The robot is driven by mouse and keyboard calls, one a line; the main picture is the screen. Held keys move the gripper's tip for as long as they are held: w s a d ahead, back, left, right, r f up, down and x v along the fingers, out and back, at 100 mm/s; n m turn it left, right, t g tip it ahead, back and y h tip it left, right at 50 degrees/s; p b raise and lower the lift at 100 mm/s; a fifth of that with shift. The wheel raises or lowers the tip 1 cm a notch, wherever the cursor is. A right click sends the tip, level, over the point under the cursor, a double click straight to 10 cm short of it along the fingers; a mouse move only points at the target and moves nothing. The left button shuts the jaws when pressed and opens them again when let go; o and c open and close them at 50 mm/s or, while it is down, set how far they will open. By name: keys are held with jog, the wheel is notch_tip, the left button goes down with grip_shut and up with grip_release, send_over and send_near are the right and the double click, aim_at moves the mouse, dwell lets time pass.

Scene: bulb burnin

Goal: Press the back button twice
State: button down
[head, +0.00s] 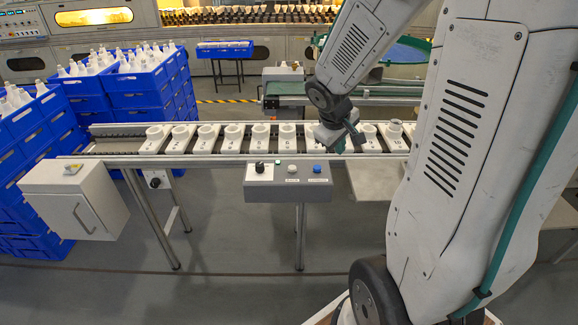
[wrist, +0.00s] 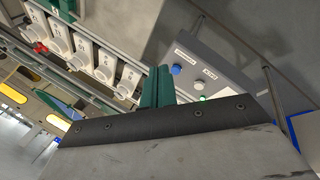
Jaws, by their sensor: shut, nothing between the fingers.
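The grey control box (head: 250,190) is fixed to the front of the conveyor in the head view. It carries a black knob (head: 260,167), a white button (head: 292,169) and a blue button (head: 317,169). In the wrist view I see the blue button (wrist: 176,69), the white button (wrist: 198,82) and a green light (wrist: 202,98). The button labels are too small to read, so I cannot tell which is the back button. My gripper (head: 357,138) is shut and empty, above and right of the box, apart from both buttons. Its green fingers (wrist: 157,86) show in the wrist view.
A row of white holders (head: 205,138) lies on the conveyor behind the box. Blue crates (head: 140,98) with white bulbs are stacked at the left. A white cabinet (head: 75,200) hangs at the conveyor's left end. The floor (head: 240,235) in front is clear.

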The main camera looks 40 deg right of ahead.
jog(key=w+d+f+n+t, duration=0.2)
jog(key=w+d+f, duration=0.1)
jog(key=w+f, duration=0.15)
jog(key=n+t+y, duration=0.6)
jog(key=n, duration=0.1)
send_over(295, 169)
jog(key=shift+f, duration=0.15)
jog(key=shift+f, duration=4.35)
jog(key=shift+f, duration=0.4)
